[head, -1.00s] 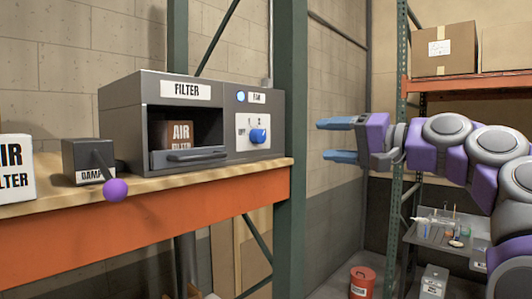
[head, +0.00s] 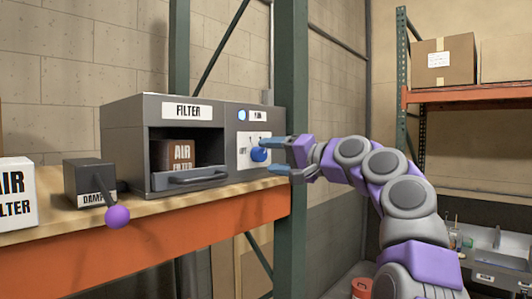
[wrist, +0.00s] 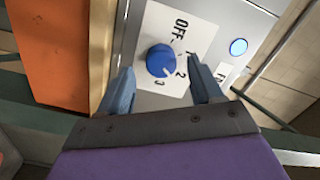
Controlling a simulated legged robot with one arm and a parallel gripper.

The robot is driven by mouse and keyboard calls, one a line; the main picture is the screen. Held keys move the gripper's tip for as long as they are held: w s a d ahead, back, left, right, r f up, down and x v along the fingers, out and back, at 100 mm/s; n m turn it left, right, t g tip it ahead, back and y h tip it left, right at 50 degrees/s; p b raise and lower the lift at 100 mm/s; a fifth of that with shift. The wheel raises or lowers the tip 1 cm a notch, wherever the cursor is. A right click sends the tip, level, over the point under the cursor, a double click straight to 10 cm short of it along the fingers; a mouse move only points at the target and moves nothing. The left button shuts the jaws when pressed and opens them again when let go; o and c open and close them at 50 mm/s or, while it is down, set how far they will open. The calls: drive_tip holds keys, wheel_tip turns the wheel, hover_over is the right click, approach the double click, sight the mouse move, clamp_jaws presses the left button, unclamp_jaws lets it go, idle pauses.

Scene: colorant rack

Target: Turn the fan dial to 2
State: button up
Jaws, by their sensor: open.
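The blue fan dial (head: 259,154) sits on a white label plate on the right part of the grey filter box's front. In the wrist view the dial (wrist: 161,60) shows with the marks OFF, 1, 2 and 3 around it. Its pale pointer line seems to lie on the lower right side, near 2 and 3; I cannot tell which exactly. My gripper (head: 272,156) is open in front of the dial. In the wrist view its blue fingers (wrist: 163,92) stand on either side of the dial, apart from it as far as I can see.
A lit blue button (wrist: 238,47) is beside the label plate. The filter box (head: 125,150) stands on an orange-edged shelf (head: 190,237), with a damper lever with a purple ball (head: 117,217) at left. A green post (head: 291,200) rises just right of the box.

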drive_tip(key=shift+p+x, duration=0.4)
drive_tip(key=shift+x, duration=0.9)
drive_tip(key=shift+c, duration=0.5)
drive_tip(key=c, duration=1)
drive_tip(key=shift+o, duration=0.2)
drive_tip(key=shift+f+n, duration=0.1)
drive_tip(key=shift+n, duration=0.9)
drive_tip(key=o, duration=1.1)
drive_tip(key=shift+c, duration=0.2)
drive_tip(key=shift+d, duration=0.15)
drive_tip(key=b+v, duration=0.3)
drive_tip(key=v, duration=1.4)
drive_tip(key=shift+d+b, duration=0.2)
drive_tip(key=shift+b, duration=0.1)
